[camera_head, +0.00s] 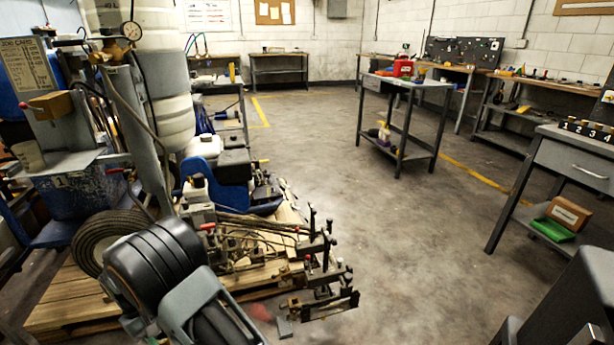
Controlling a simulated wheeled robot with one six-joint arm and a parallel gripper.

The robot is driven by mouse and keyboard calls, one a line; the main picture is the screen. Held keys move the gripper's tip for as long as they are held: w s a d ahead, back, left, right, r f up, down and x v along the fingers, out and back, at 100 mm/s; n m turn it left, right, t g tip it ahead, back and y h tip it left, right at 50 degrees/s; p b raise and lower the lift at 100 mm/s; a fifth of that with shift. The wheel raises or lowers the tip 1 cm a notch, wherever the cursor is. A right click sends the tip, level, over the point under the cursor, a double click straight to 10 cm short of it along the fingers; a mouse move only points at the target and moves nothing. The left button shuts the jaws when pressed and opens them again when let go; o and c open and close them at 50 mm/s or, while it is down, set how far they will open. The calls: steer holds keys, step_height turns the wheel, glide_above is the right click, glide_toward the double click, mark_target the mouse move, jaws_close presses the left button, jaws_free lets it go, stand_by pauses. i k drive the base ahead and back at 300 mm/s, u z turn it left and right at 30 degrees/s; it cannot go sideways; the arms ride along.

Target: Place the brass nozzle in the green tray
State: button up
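The green tray (553,230) lies on the lower shelf of the grey drawer table at the right, partly in front of a brown box. I cannot make out the brass nozzle for certain. Small brass-coloured fittings (294,303) show at the front end of the line striper (255,240), among dark clamps and rods, too small to tell apart. A dark, rounded part of my arm fills the lower left and hides some of the pallet and striper. My gripper's fingers do not show.
The striper stands on a wooden pallet (70,300) at the left. The brown box (568,214) sits against the tray. The drawer table (580,160) has a numbered block on top. A grey cart (405,82) stands farther back. The concrete floor (400,230) between is clear.

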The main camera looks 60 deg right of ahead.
mark_target(554, 237)
steer(key=u, duration=1.1)
steer(key=k, duration=2.25)
steer(key=z, duration=3.55)
steer(key=i, duration=1.65)
